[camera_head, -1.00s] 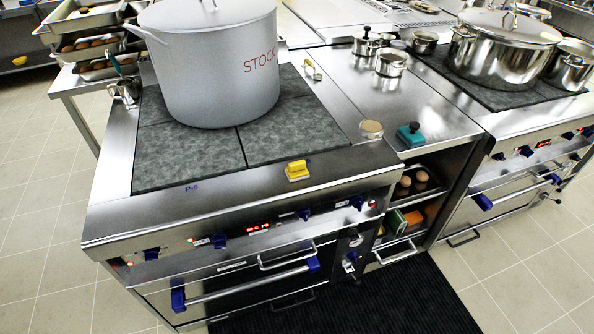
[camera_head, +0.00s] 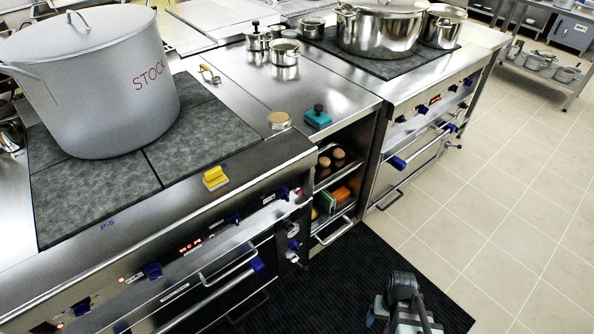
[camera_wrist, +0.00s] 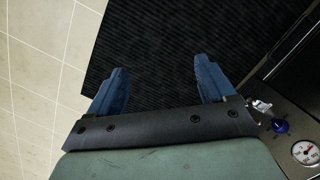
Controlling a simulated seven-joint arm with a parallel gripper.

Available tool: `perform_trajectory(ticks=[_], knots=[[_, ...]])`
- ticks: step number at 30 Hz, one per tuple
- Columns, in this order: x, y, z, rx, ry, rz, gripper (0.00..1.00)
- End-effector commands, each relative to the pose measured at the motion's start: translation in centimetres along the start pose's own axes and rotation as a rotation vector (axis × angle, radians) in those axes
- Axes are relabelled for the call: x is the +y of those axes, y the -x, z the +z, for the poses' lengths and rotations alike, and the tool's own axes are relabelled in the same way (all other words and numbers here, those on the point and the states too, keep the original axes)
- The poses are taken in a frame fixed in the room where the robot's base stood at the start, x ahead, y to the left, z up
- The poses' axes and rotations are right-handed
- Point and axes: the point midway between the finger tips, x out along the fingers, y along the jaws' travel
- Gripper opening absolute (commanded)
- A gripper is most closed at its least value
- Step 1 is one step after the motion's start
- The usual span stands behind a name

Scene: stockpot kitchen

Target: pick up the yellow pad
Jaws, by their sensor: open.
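The yellow pad (camera_head: 215,178) lies on the steel front ledge of the stove, just in front of the dark cooking plates, in the head view. It is a small yellow block with a raised grip on top. My gripper (camera_wrist: 160,88) has its two blue fingers spread apart with nothing between them in the wrist view, over the black floor mat. In the head view part of my arm shows at the bottom right, low over the mat and well away from the pad. The pad is not in the wrist view.
A large stockpot (camera_head: 95,85) stands on the cooking plates behind the pad. Blue knobs (camera_head: 152,270) line the stove front. The black mat (camera_head: 345,275) covers the floor.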

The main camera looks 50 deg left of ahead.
Motion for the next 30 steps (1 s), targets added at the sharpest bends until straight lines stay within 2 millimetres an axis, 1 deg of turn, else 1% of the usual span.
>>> perform_trajectory(ticks=[1, 5, 6, 11, 12, 14, 15, 17, 22, 23, 24, 26, 27, 29, 30], knots=[[-1.6, 1.3, -1.5, 0.029, 0.034, 0.005, 0.83], [-5.4, 4.6, -4.4, 0.095, 0.109, 0.013, 0.83], [-6.7, 5.7, -5.2, 0.115, 0.132, 0.015, 0.83], [-12.1, 10.1, -7.8, 0.196, 0.221, 0.014, 0.83], [-13.5, 11.2, -8.4, 0.215, 0.243, 0.013, 0.83], [-15.6, 12.9, -9.1, 0.244, 0.276, 0.010, 0.83], [-17.1, 14.1, -9.5, 0.263, 0.297, 0.008, 0.83], [-19.3, 15.9, -10.0, 0.291, 0.328, 0.003, 0.83], [-25.6, 21.2, -10.8, 0.366, 0.415, -0.014, 0.83], [-26.8, 22.1, -10.8, 0.379, 0.430, -0.018, 0.83], [-28.2, 23.4, -10.8, 0.397, 0.449, -0.023, 0.83], [-30.4, 25.4, -10.7, 0.422, 0.479, -0.032, 0.83], [-31.9, 26.7, -10.6, 0.438, 0.499, -0.038, 0.83], [-34.1, 28.7, -10.3, 0.462, 0.527, -0.047, 0.83], [-35.5, 30.1, -10.1, 0.478, 0.546, -0.054, 0.83]])
